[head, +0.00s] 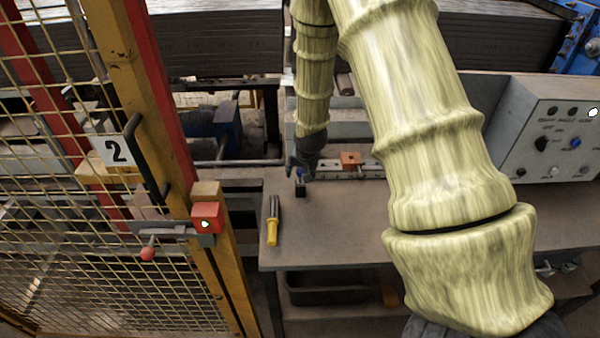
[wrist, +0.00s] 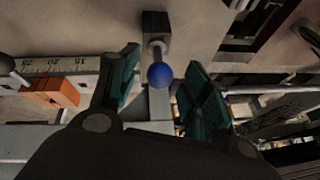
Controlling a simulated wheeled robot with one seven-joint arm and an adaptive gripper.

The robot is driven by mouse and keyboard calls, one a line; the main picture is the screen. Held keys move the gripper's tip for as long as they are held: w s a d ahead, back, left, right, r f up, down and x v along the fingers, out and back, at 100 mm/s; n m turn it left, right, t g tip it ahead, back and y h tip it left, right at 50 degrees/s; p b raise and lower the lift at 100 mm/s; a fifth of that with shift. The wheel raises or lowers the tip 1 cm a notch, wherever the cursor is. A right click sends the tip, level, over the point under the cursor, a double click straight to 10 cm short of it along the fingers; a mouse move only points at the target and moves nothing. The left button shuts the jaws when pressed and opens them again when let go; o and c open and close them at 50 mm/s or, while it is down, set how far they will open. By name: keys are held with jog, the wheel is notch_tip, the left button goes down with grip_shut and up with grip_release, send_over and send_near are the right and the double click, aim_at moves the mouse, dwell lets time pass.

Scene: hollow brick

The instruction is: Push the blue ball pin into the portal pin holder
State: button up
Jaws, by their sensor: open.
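The blue ball pin (wrist: 160,75) is between the spread fingers of my gripper (wrist: 163,84) in the wrist view, with a clear gap to the finger on the right. Its pale shaft runs to a small black block (wrist: 155,22). In the head view the blue ball pin (head: 299,174) shows small above the black block (head: 300,190) on the bench, with my gripper (head: 302,163) over it. My gripper is open and empty. I cannot tell for certain which part is the portal pin holder, or how deep the shaft sits in the block.
An orange block (head: 350,159) sits on a ruler rail (wrist: 75,65) beside the gripper. A yellow-handled tool (head: 272,222) lies on the bench (head: 345,225). A mesh gate (head: 110,240) with a red box (head: 206,217) stands left; a control box (head: 545,130) stands right.

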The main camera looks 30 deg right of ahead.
jog(key=v, duration=1)
jog(key=shift+r, duration=0.2)
dwell(0.3)
